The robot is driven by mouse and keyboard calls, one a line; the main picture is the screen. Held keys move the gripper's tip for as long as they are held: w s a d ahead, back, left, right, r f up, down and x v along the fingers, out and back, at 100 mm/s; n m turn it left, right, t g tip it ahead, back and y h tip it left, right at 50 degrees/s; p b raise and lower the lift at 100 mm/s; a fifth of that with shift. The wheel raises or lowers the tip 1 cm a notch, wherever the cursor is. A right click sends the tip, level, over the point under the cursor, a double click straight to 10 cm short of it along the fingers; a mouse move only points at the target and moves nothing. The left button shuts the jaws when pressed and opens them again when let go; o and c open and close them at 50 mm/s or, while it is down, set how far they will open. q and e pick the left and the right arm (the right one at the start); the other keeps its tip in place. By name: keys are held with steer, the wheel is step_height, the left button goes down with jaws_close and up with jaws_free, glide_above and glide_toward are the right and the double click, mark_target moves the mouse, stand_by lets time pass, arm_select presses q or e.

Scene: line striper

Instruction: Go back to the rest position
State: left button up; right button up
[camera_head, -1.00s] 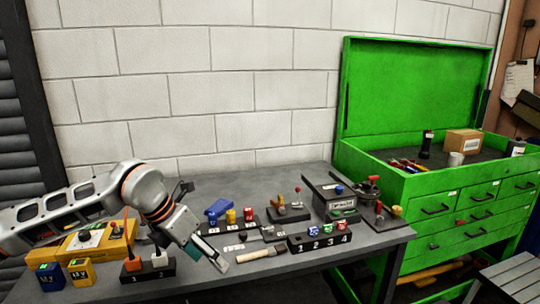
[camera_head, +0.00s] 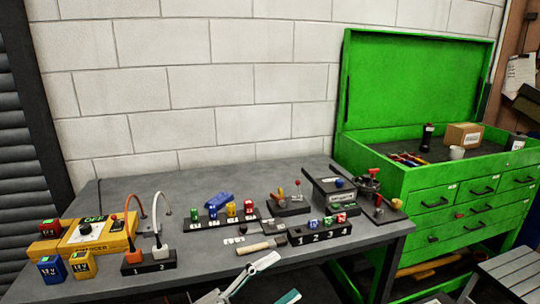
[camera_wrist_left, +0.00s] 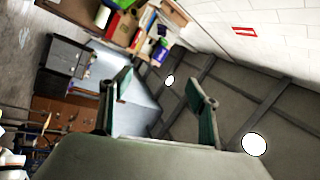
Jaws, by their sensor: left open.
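My left gripper (camera_head: 272,284) is at the bottom middle of the head view, in front of the workbench (camera_head: 330,252), with its fingers apart. Only its fingertips and a bit of its body show there. In the left wrist view the two dark green finger pads of the gripper (camera_wrist_left: 160,106) stand wide apart with nothing between them. That view is turned and looks away from the bench, toward shelves and the ceiling. My right gripper is not in view.
The bench holds a yellow charger (camera_head: 92,238), a blue battery (camera_head: 52,270), a black block with two cables (camera_head: 150,267), a brush (camera_head: 258,246) and a numbered block with small cubes (camera_head: 322,234). A green tool chest (camera_head: 420,185) stands right, a grey stool (camera_head: 505,280) lower right.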

arm_select(q)
steer(key=a+f+n+t+y, duration=0.6)
steer(key=a+f+n+y, duration=0.55)
steer(key=f+n, duration=0.35)
steer(key=s+a+f+n+g+y, duration=0.2)
steer(key=s+a+f+n, duration=0.1)
steer(key=s+a+f, duration=0.2)
steer(key=s+a+f+n+g+y, duration=0.2)
steer(key=s+a+f, duration=0.3)
steer(key=s+f, duration=0.5)
step_height(320, 180, down, 4)
steer(key=shift+a+f+n+g+y, duration=0.2)
steer(key=shift+n+g+y, duration=0.15)
steer(key=shift+n+g, duration=0.35)
